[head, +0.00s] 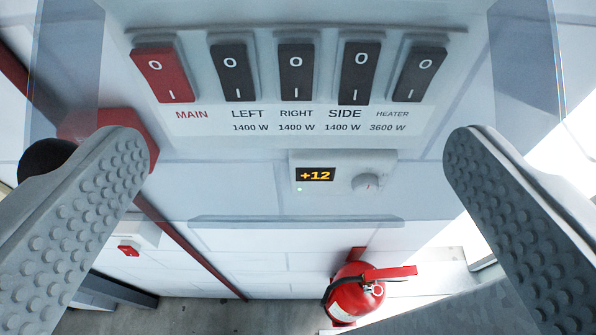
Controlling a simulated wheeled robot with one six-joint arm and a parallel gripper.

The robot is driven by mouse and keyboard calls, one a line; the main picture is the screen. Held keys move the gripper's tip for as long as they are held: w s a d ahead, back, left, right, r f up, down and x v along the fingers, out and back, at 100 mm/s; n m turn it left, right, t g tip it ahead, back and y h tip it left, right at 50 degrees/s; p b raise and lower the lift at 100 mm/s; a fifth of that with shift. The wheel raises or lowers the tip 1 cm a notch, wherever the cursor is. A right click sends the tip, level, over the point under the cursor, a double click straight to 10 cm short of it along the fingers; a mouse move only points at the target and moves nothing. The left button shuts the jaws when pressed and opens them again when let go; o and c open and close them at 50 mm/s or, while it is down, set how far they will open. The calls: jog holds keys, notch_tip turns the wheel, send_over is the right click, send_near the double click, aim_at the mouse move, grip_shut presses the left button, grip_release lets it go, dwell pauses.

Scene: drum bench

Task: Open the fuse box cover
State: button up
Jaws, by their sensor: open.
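The clear fuse box cover (296,221) hangs in front of a row of switches, with its grey lower lip running across the middle of the view. Its pale side walls show at the upper left and upper right. Behind it, the fuse box panel (428,116) carries a red MAIN switch (162,72) and several black ones. My gripper (296,142) is open, with one dimpled grey finger on each side of the picture. Nothing is between the fingers, and the lip lies between and slightly below their tips. I cannot tell how far the tips are from the cover.
A small thermostat (343,172) reading +12 with a knob is on the wall below the switches. A red fire extinguisher (356,298) stands low at right of centre. A red pipe (190,250) runs down the wall at left. A small box with a red button (128,249) is lower left.

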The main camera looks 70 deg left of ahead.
jog(key=shift+d, duration=0.15)
dwell(0.5)
jog(key=v, duration=1.7)
